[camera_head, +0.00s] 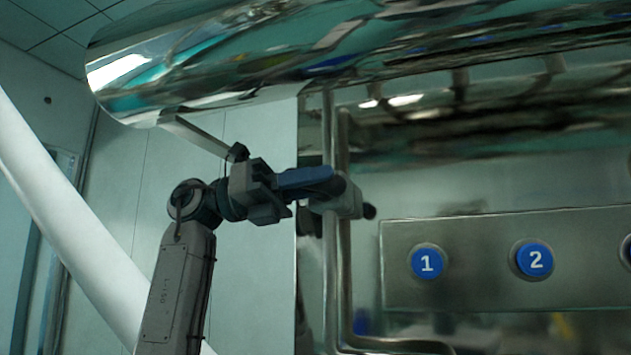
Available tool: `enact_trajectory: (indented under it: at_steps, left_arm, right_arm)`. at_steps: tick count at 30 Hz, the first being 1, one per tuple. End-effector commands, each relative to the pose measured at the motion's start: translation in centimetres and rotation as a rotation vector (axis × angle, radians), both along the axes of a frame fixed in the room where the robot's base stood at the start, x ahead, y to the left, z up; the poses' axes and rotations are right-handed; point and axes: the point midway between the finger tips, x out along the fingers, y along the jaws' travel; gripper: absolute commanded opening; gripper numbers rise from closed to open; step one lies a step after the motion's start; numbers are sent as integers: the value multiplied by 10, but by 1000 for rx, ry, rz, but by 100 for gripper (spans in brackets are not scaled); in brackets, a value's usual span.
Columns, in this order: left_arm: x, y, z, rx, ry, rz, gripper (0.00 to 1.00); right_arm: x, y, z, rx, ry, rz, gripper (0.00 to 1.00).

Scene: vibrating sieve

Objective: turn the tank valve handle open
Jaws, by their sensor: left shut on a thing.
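The blue valve handle (310,180) shows near the middle of the view. It points left from a grey metal valve body (348,200) on a vertical steel pipe (343,270). My left gripper (278,192) comes in from the left, its arm rising from below. It is shut on the left end of the blue handle, and its fingers hide that end. The handle lies nearly level, across the line of the pipe. My right gripper is out of view.
A large shiny steel tank (250,55) hangs overhead, with a bracket (195,135) reaching down close above my left gripper. A steel panel (470,290) with numbered blue buttons stands to the right. A white slanted tube (60,210) is at the left.

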Motion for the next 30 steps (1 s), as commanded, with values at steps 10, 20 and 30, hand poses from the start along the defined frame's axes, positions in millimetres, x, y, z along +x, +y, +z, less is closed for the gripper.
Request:
enact_trajectory:
  at_steps: [10,20,30]
  left_arm:
    - [0,0,0,230,-76,1,0]
    - [0,0,-1,341,-111,-1,0]
    - [0,0,-2,356,-116,1,0]
  right_arm:
    - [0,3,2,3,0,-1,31]
    - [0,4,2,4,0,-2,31]
    - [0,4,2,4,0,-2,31]
